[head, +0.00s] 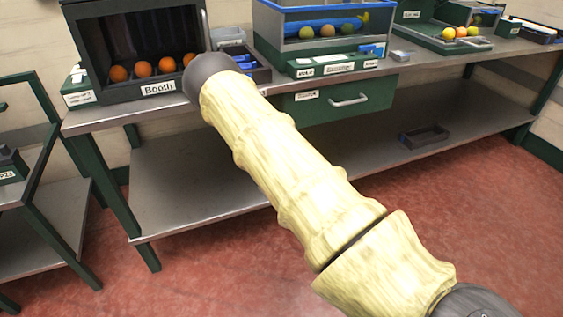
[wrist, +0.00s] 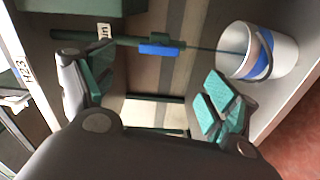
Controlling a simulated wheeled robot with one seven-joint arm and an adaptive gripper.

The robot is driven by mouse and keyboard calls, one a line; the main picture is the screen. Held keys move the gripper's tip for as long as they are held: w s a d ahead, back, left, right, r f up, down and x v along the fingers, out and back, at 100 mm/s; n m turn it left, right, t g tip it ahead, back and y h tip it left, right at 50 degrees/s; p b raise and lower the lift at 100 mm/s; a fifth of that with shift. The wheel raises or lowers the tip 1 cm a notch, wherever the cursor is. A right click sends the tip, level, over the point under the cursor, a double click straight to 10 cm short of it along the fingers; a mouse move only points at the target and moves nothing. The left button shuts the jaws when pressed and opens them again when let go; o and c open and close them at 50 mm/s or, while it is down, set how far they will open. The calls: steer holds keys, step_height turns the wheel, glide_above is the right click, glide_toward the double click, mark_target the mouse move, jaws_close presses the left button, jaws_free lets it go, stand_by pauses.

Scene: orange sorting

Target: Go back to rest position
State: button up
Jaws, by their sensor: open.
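My gripper (wrist: 156,82) shows in the wrist view, its two green-padded fingers spread wide with nothing between them. In the head view my pale, sleeve-covered arm runs from the lower right up to the bench's front left, by the booth (head: 124,44). My gripper is not visible in the head view. In the wrist view a white bucket (wrist: 289,58) with a blue band lies beyond the right finger, apart from it as far as I can tell.
The metal bench (head: 108,116) carries the booth with several oranges (head: 144,69), a clear-fronted box (head: 309,46) with fruit and a tray (head: 437,37) with fruit. A green drawer (head: 330,101) hangs below. A dark tray (head: 424,134) sits on the lower shelf. Red floor (head: 450,225) in front is open.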

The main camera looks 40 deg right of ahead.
stand_by(0.4)
steer(key=s+a+f+m+g+y, duration=0.1)
steer(key=s+a+f+m+g, duration=0.6)
steer(key=s+f, duration=0.55)
steer(key=s+a+f+m+g+y, duration=0.1)
steer(key=s+a+f+m+g, duration=0.4)
steer(key=s+a+f, duration=0.75)
steer(key=s+a+r+m+g+y, duration=0.1)
steer(key=s+a+r+g, duration=0.15)
steer(key=s, duration=0.55)
steer(key=s+a+r+m+g+y, duration=0.1)
steer(key=s+a+r+g, duration=0.2)
steer(key=s, duration=0.6)
step_height(320, 180, up, 20)
steer(key=p, duration=2.2)
steer(key=shift+w+a+f, duration=0.15)
steer(key=shift+a, duration=0.2)
